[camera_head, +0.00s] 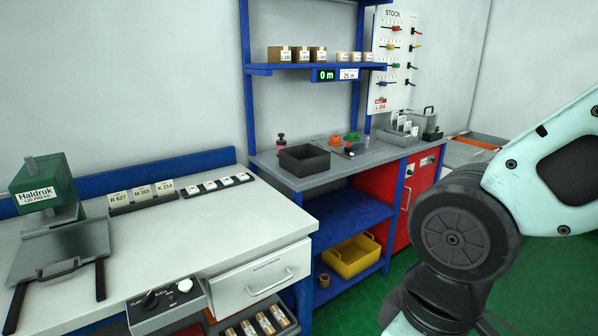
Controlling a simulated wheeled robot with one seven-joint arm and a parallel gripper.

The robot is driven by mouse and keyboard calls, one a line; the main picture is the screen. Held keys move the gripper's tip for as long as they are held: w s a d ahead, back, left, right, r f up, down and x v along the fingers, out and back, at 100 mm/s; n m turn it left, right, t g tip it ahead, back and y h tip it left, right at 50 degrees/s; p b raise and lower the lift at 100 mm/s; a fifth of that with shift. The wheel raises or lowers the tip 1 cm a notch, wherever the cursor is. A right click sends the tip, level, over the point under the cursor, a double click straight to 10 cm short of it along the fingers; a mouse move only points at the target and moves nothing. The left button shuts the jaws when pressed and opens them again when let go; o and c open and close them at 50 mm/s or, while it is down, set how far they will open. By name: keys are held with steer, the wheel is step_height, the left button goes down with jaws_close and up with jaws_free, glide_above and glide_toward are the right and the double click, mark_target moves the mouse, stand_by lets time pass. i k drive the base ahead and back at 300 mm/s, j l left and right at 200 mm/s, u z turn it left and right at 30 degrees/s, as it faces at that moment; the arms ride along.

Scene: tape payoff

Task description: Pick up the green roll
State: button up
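A small green roll (396,66) hangs on the white STOCK board (384,50) on the back wall, below a red and a yellow roll and above a purple one. Another green round piece (351,136) sits on the grey bench top, beside an orange one (336,140); it is too small to tell exactly what it is. My arm fills the right side of the view and runs out at the bottom edge. My gripper is out of view.
A black open bin (304,160) and a grey holder with white cards (397,136) stand on the grey bench (372,156). A yellow bin (350,257) sits on the low blue shelf. A white bench with a green press (43,184) is at left. Green floor shows at right.

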mark_target(351, 136)
steer(key=i, duration=1.05)
steer(key=i+l+u, duration=0.1)
steer(key=i+l, duration=0.15)
steer(key=i+l+u, duration=0.1)
steer(key=l, duration=0.3)
steer(key=i+l, duration=0.35)
steer(key=i+l+u, duration=0.25)
steer(key=i+l, duration=0.15)
steer(key=l, duration=0.3)
steer(key=i+l+u, duration=0.1)
steer(key=l, duration=0.25)
steer(key=i+l+u, duration=0.1)
steer(key=i+l, duration=0.15)
steer(key=l, duration=0.2)
